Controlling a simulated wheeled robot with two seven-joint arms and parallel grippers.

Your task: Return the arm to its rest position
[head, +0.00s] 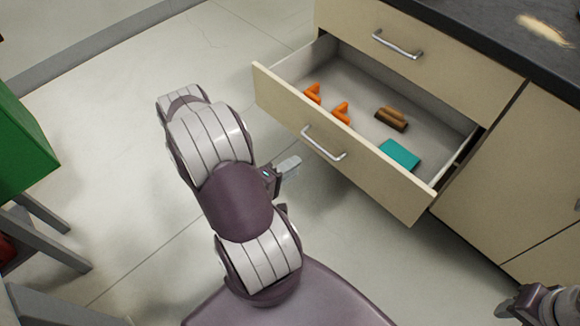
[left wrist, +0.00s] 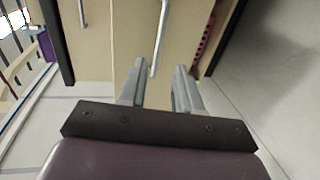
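My left arm reaches up through the middle of the head view, with its gripper (head: 289,165) in front of the open drawer (head: 383,180). In the left wrist view the left gripper (left wrist: 158,85) has its two fingers apart, with nothing between them. The drawer's handle (head: 323,144) is near the fingers but I see no contact; a metal handle (left wrist: 160,40) also shows beyond the fingertips in the left wrist view. Part of my right arm shows at the bottom right of the head view, and I cannot make out its fingers.
The drawer holds two orange clamps (head: 341,112), a brown brush-like block (head: 391,119) and a teal block (head: 400,155). A dark countertop (head: 480,30) lies above the cabinet. A green box (head: 22,145) on grey legs stands at left. Pale floor (head: 110,130) is clear between.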

